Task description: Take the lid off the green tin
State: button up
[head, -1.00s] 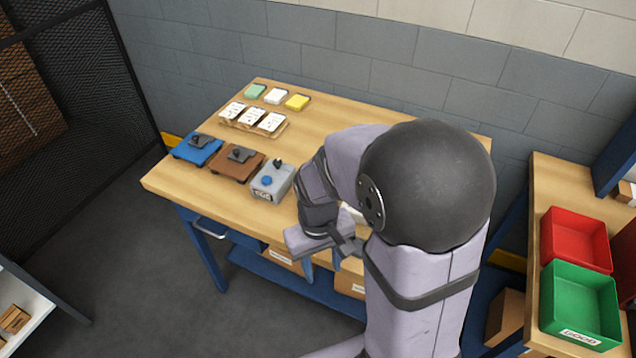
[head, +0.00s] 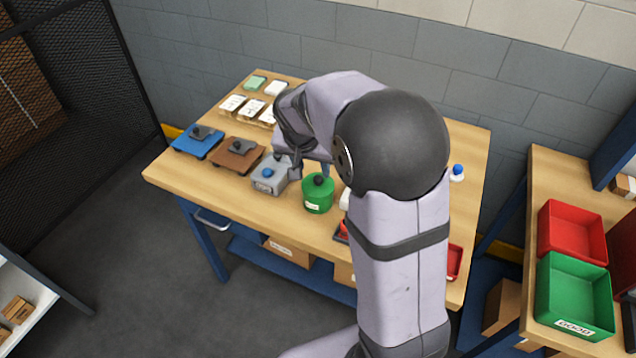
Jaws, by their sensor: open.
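The green tin (head: 317,199) stands upright near the front edge of the workbench. Its green lid (head: 319,184) with a black knob sits on top. My gripper (head: 312,172) is open, just behind the tin and to the right of the grey box, with its fingers pointing down. My arm partly hides the fingers, and I cannot tell how high they are above the bench.
White cards (head: 250,109) lie behind. A blue-topped white item (head: 457,172) stands at right. Red (head: 570,240) and green (head: 572,298) bins sit on the side table.

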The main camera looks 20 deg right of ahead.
aim_at(318, 178)
jog(key=shift+x, duration=0.85)
jog(key=shift+d+p, duration=0.1)
jog(key=shift+p, duration=0.3)
jog(key=shift+p+x, duration=1.1)
jog(key=shift+x, duration=1.45)
grip_shut()
